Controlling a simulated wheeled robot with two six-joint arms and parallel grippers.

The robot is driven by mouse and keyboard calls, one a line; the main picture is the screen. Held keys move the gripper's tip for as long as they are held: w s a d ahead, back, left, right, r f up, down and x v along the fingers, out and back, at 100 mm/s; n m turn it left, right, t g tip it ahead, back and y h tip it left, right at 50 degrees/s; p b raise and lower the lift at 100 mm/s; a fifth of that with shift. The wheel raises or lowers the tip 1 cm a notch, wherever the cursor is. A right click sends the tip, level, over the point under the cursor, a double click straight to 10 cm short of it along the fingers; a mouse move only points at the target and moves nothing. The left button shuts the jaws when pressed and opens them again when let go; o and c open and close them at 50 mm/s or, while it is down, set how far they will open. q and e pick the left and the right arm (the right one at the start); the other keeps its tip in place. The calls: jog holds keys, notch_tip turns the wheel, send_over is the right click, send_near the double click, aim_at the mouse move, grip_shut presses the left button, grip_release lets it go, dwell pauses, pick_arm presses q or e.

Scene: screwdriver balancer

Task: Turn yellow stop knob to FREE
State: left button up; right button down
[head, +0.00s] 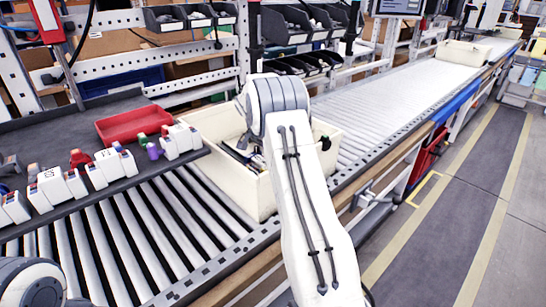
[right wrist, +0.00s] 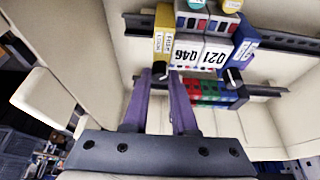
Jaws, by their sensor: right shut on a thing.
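In the right wrist view, a yellow stop block (right wrist: 161,32) with small printed labels stands at the left end of a row of modules. My right gripper (right wrist: 160,72), with purple fingers, is at the lower end of this block. The knob's angle cannot be read. In the head view, my right arm reaches down over the cream crate (head: 262,190) and hides its own gripper. My left gripper is not in view.
Right of the yellow block are white numbered modules (right wrist: 204,54) and a blue block (right wrist: 243,48) with its own dark knob (right wrist: 233,77). Coloured terminals (right wrist: 205,92) sit just right of my fingertips. In the head view, a red tray (head: 132,125) stands left of the crate.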

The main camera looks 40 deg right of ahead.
dwell(0.3)
jog(key=c, duration=0.7)
grip_release()
jog(key=shift+a+r, duration=0.1)
jog(key=v, duration=1)
jog(key=shift+r, duration=0.15)
